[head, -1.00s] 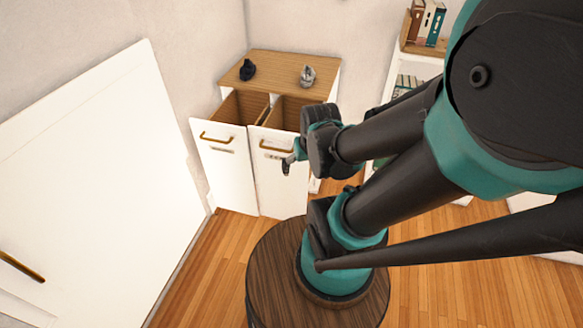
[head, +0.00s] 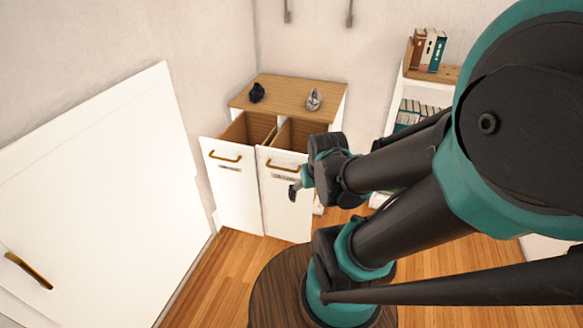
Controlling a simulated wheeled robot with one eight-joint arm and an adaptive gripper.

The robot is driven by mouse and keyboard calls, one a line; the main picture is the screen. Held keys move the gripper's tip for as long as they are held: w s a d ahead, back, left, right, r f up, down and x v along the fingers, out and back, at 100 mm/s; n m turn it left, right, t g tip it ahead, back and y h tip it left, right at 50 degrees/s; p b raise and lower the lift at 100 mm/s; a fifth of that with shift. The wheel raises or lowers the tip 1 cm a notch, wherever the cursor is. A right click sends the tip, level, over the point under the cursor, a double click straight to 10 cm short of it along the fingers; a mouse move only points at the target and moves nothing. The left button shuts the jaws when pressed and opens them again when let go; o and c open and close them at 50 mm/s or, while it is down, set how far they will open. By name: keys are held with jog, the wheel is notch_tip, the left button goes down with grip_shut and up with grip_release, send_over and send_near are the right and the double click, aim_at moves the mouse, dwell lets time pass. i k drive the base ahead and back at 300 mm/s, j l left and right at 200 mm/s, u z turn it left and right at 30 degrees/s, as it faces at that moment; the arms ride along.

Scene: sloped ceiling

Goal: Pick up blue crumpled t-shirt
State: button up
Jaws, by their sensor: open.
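A small dark, crumpled-looking lump (head: 257,92) lies on the left of the wooden top of a white cabinet (head: 240,100). It may be the blue t-shirt, but it looks nearly black and is too small to be sure. A grey lump (head: 314,99) lies on the right of the same top. My gripper (head: 295,190) is open, with no object visible in it. In the picture it is below the cabinet top, in front of the right drawer front; it is apart from both lumps. My wrist hides part of the cabinet's right side.
Two tall drawers with brass handles, left (head: 228,180) and right (head: 285,205), are pulled out. A white door (head: 100,190) is at left. A bookshelf (head: 440,75) stands behind my arm at right. Some wooden floor (head: 215,280) is clear.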

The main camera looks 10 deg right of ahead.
aim_at(257, 93)
jog(key=i+l+z, duration=0.1)
jog(key=i+z, duration=0.35)
jog(key=i+j+z, duration=0.1)
jog(key=i+z, duration=0.3)
jog(key=i, duration=0.15)
